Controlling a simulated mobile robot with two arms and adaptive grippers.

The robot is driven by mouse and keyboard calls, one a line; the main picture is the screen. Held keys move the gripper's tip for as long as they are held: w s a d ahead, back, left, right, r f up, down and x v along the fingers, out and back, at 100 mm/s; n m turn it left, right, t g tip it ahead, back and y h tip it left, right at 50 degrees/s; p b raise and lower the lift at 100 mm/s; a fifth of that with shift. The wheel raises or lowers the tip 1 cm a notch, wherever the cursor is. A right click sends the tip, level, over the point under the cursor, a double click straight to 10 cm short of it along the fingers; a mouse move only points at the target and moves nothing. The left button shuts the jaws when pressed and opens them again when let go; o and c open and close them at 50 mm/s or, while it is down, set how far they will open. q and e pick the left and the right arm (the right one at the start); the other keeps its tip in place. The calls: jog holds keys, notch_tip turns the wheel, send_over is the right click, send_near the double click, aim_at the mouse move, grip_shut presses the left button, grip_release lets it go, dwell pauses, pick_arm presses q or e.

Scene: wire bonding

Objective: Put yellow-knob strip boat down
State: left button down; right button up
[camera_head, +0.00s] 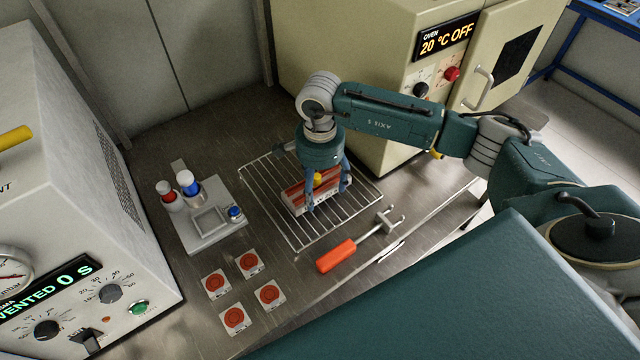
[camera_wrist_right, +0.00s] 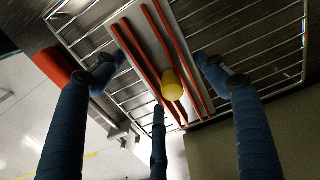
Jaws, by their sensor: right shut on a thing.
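The yellow-knob strip boat (camera_head: 296,199) is a pale block with dark red strips along it and a yellow knob (camera_head: 318,179) on top. It is at the wire rack (camera_head: 268,215); whether it touches the wires or is just above them I cannot tell. My right gripper (camera_head: 327,197) comes down over the boat, shut on it, with blue fingers around it. In the right wrist view the boat (camera_wrist_right: 148,45), its yellow knob (camera_wrist_right: 172,84) and the rack's wires (camera_wrist_right: 265,48) show between the fingers. My left gripper is not in view.
An orange-handled tool (camera_head: 337,256) lies in front of the rack. Several white squares with red discs (camera_head: 268,295) and a grey holder with bottles (camera_head: 210,228) are to the left. The beige oven (camera_head: 390,75) stands behind, right; a grey machine (camera_head: 80,200) stands far left.

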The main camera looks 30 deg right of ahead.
aim_at(320, 185)
jog(key=o, duration=1.3)
jog(key=shift+f, duration=0.1)
jog(key=o, duration=0.3)
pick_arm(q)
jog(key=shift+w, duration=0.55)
pick_arm(e)
jog(key=shift+o, duration=0.2)
pick_arm(q)
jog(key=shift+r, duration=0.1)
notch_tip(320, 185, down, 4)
jog(key=b, duration=0.3)
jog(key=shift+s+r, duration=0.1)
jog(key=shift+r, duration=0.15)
pick_arm(e)
notch_tip(320, 185, up, 12)
jog(key=shift+r, duration=0.2)
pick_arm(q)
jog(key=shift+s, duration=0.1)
pick_arm(e)
jog(key=shift+f, duration=0.1)
